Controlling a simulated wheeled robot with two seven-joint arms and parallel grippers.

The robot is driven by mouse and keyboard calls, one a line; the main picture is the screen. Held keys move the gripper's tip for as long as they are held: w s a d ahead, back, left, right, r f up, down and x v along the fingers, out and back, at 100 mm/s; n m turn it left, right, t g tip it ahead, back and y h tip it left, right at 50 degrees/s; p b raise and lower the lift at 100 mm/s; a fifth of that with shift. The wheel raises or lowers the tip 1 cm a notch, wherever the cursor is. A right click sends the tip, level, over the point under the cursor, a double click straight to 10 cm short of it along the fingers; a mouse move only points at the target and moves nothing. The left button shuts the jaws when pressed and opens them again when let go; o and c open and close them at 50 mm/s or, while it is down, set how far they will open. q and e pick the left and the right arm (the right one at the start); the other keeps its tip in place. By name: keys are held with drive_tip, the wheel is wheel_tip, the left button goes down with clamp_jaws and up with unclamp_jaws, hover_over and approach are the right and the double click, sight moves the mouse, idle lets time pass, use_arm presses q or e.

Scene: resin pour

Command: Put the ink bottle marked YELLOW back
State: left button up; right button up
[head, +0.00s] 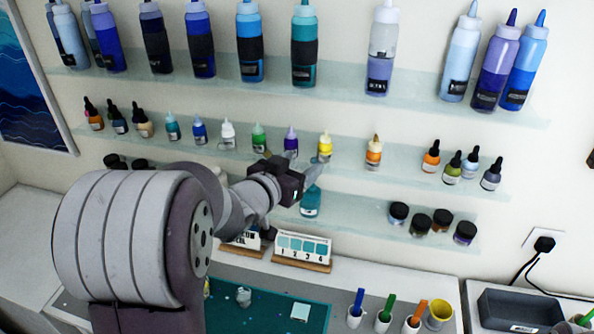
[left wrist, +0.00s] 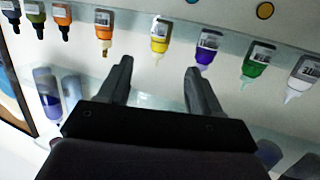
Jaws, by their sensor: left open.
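The yellow ink bottle (head: 325,147) stands on the middle glass shelf, between a purple bottle (head: 291,141) and an orange one (head: 374,152). In the left wrist view, which looks upside down, the yellow bottle (left wrist: 160,36) lies beyond the gap between the fingertips. My left gripper (head: 306,168) is open and empty, in front of the shelf, just left of and below the yellow bottle. In the left wrist view its two fingers (left wrist: 160,68) are apart, with nothing between them. The bottle's label is too small to read. My right gripper is not in view.
Several small bottles line the middle shelf close on both sides. Tall bottles stand on the upper shelf. A teal bottle (head: 311,202) and several jars stand on the lower shelf. Below are a swatch card (head: 302,247), pens in cups and a grey tray (head: 520,311).

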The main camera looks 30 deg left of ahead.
use_arm(q)
drive_tip(key=s+d+f+n+g+y, duration=0.1)
drive_tip(key=s+d+f+g, duration=0.1)
drive_tip(key=s+f+g, duration=0.3)
drive_tip(key=s+d+f+g+y, duration=0.1)
drive_tip(key=s+d+f+g, duration=0.2)
drive_tip(key=f, duration=0.5)
drive_tip(key=s+d+f+g+h, duration=0.1)
drive_tip(key=s+d+f+g, duration=0.3)
drive_tip(key=s, duration=0.5)
drive_tip(key=shift+d+m+g, duration=0.3)
drive_tip(key=shift+d+g, duration=0.3)
drive_tip(key=shift+g, duration=0.6)
drive_tip(key=shift+w, duration=0.1)
